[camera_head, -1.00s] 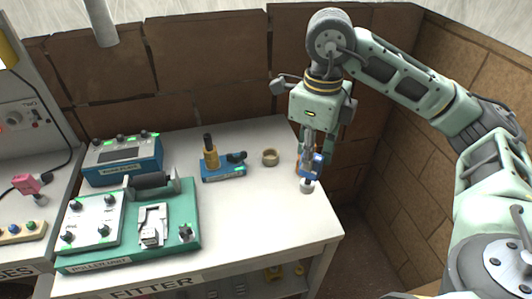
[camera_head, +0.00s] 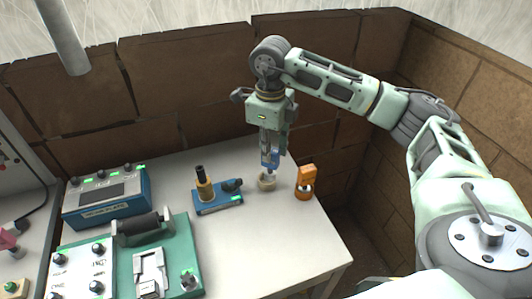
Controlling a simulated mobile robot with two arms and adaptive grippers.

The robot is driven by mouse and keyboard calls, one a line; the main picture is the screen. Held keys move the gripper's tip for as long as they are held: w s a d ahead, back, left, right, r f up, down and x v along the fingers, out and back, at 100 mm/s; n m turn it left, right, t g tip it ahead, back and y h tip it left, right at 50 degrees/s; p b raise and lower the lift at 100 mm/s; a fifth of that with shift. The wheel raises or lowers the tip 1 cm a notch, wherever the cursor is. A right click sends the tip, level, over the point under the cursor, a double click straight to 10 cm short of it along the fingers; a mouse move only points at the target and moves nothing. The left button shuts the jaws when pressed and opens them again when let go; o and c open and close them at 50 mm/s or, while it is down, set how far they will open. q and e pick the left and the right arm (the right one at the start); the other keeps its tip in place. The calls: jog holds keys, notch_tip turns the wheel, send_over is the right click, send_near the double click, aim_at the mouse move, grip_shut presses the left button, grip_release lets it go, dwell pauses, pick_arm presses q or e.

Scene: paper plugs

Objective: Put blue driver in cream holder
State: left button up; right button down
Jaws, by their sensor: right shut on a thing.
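My right gripper (camera_head: 271,150) points down and is shut on the blue driver (camera_head: 271,161). The driver is upright, its lower end at the top of the cream holder (camera_head: 267,183). The holder is a small round cream ring on the white table. I cannot tell whether the driver's tip is inside the ring or just above it. The gripper fingers hide part of the driver. My left gripper is not in view.
An orange stand (camera_head: 306,178) is close to the right of the holder. A blue base with a yellow-and-black tool (camera_head: 205,187) stands to the left. A blue console (camera_head: 107,195) and a green unit (camera_head: 175,255) fill the table's left side. The front right of the table (camera_head: 290,240) is clear.

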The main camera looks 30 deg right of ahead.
notch_tip(320, 180, down, 6)
jog(key=w+p, duration=0.1)
jog(key=w, duration=0.1)
jog(key=shift+w+d, duration=0.15)
jog(key=shift+d, duration=0.05)
jog(key=c, duration=1.5)
grip_release()
jog(key=shift+r+p, duration=0.15)
jog(key=shift+p, duration=0.15)
jog(key=shift+c, duration=0.2)
pick_arm(q)
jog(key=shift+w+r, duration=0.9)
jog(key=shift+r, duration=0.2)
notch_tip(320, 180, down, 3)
jog(key=b, duration=0.3)
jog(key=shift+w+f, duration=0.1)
pick_arm(e)
notch_tip(320, 180, up, 12)
jog(key=shift+r, duration=0.2)
